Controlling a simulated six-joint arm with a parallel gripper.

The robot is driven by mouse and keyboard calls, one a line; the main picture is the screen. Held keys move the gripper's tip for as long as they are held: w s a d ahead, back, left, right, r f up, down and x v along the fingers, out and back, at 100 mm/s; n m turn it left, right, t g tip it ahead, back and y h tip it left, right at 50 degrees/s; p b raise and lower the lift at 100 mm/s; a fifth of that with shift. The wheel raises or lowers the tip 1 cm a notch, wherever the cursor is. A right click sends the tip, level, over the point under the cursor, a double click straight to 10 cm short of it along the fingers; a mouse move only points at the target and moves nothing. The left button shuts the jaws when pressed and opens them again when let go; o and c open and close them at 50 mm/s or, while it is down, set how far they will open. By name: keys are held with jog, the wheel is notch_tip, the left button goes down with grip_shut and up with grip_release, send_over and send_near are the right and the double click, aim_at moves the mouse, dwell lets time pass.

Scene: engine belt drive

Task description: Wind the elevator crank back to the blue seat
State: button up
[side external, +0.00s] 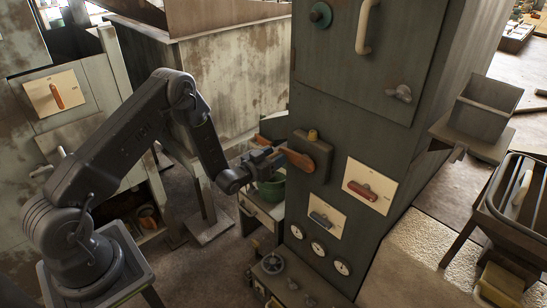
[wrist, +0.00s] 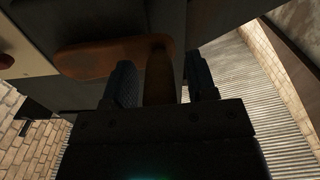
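The elevator crank (side external: 318,152) is an orange-brown arm on the front of the dark green cabinet (side external: 345,120), with a brass-coloured knob above it. In the wrist view the crank arm (wrist: 88,62) lies across the top, and its brown handle (wrist: 158,85) points toward me. My gripper (side external: 280,157) is at the crank's left end. In the wrist view my gripper's fingers (wrist: 160,82) stand on either side of the handle, with narrow dark gaps showing. I cannot make out a blue seat for the crank.
A grey bin (side external: 482,108) stands to the right.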

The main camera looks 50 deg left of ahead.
grip_shut()
jog(key=shift+f, duration=0.1)
dwell(0.4)
jog(key=d+f+n, duration=0.8)
jog(key=n, duration=0.9)
jog(key=shift+d, duration=0.25)
dwell(0.6)
jog(key=shift+o, duration=0.3)
grip_release()
jog(key=shift+r, duration=0.1)
